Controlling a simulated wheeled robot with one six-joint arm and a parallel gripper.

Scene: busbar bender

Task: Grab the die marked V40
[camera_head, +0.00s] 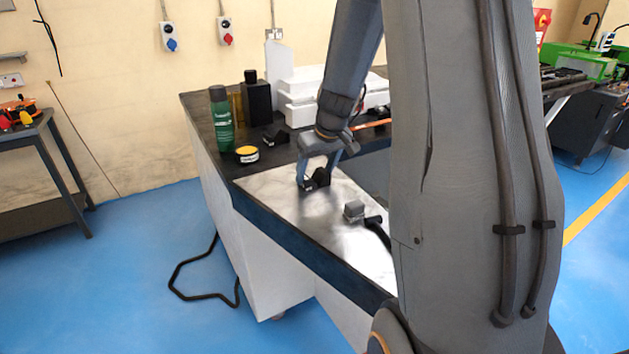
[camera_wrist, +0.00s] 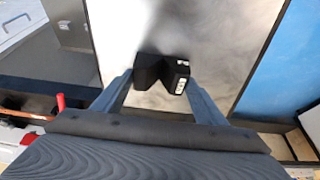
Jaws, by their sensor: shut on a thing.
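A small black die (camera_head: 317,179) is between the fingers of my gripper (camera_head: 320,172), at the bright metal plate (camera_head: 285,194) on the bench. In the wrist view the black die (camera_wrist: 150,70) sits between the two fingers of my gripper (camera_wrist: 160,82), which is shut on it. The die's face towards the right finger carries white markings, too small to read as V40 or otherwise. I cannot tell whether the die touches the plate. Another small dark block (camera_head: 275,137) lies farther back on the bench.
A grey block (camera_head: 354,209) stands on the plate, right of my gripper, beside a black handle-like part (camera_head: 376,225). Behind are a green bottle (camera_head: 221,120), a yellow-topped round tin (camera_head: 247,154), a black bottle (camera_head: 257,98) and white boxes (camera_head: 302,98). The floor (camera_head: 140,255) on the left is mostly clear.

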